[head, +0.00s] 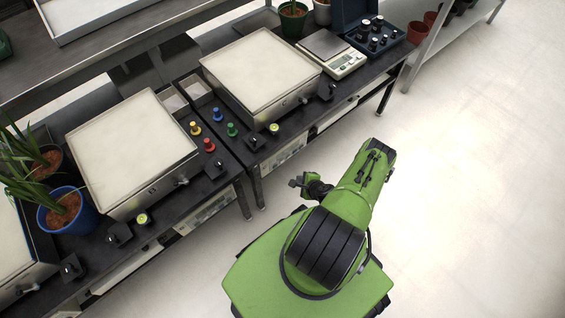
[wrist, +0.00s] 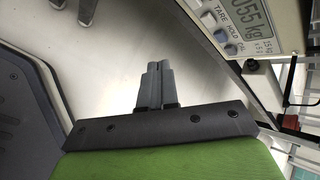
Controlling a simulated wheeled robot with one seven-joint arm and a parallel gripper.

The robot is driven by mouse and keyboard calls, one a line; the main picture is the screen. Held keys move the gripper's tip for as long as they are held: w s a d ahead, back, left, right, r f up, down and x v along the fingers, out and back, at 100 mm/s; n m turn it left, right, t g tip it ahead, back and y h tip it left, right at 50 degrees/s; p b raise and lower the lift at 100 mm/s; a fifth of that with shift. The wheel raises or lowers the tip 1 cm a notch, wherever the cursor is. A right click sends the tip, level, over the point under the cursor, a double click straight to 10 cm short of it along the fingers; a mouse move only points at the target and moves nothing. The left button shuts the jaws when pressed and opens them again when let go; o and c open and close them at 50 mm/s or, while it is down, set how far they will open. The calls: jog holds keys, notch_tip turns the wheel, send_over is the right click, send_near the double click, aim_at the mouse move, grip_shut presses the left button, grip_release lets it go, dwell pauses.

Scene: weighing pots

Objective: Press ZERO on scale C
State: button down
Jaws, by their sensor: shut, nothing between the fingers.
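My gripper (head: 298,184) is shut and empty, in the open space in front of the bench. In the wrist view its two fingers (wrist: 155,85) lie together, pointing up the picture. A scale panel (wrist: 262,22) fills the upper right of the wrist view, with a display ending in "055 kg" and buttons marked TARE and HOLD. The fingers are apart from the panel. In the head view a front panel (head: 283,158) hangs below the right large scale (head: 262,78), nearest my gripper. I cannot read any scale letter.
Another large scale (head: 132,150) stands to the left, with its own front panel (head: 205,210). A small scale (head: 326,46) is at the far right. Coloured knobs (head: 209,145), a blue pot (head: 68,212) and black valve-like parts line the bench. The floor (head: 460,200) to the right is clear.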

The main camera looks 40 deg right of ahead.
jog(key=w, duration=0.6)
jog(key=shift+w+b, duration=0.4)
jog(key=shift+w+a, duration=0.1)
dwell(1.5)
jog(key=shift+w, duration=0.35)
jog(key=shift+w, duration=0.45)
dwell(0.6)
jog(key=shift+s, duration=0.9)
jog(key=s+p, duration=0.1)
jog(key=s, duration=0.4)
jog(key=shift+p, duration=0.4)
